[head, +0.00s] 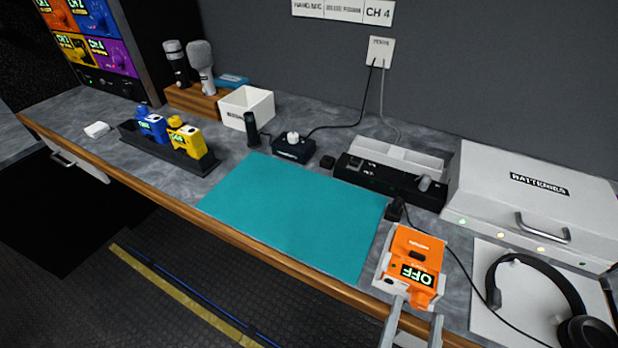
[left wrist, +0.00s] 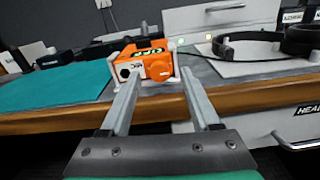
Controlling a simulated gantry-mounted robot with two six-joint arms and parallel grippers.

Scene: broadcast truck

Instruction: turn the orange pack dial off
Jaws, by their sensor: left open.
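The orange pack (head: 413,258) lies in a white holder at the front edge of the counter, right of the teal mat. Its small screen reads OFF in the head view. Its orange dial (head: 423,298) is on the end facing the counter's front edge; the dial also shows in the left wrist view (left wrist: 159,70). My left gripper (head: 416,312) is open, just in front of the pack, its fingers pointing at it. In the left wrist view the dial sits between the two fingers, beyond their tips, with nothing held. My right gripper is not in view.
The teal mat (head: 295,213) is bare. Headphones (head: 545,300) lie on a white pad to the right, before a white batteries case (head: 535,200). A cable runs past the pack's right side. Blue and yellow packs (head: 187,138) stand in a black rack at left.

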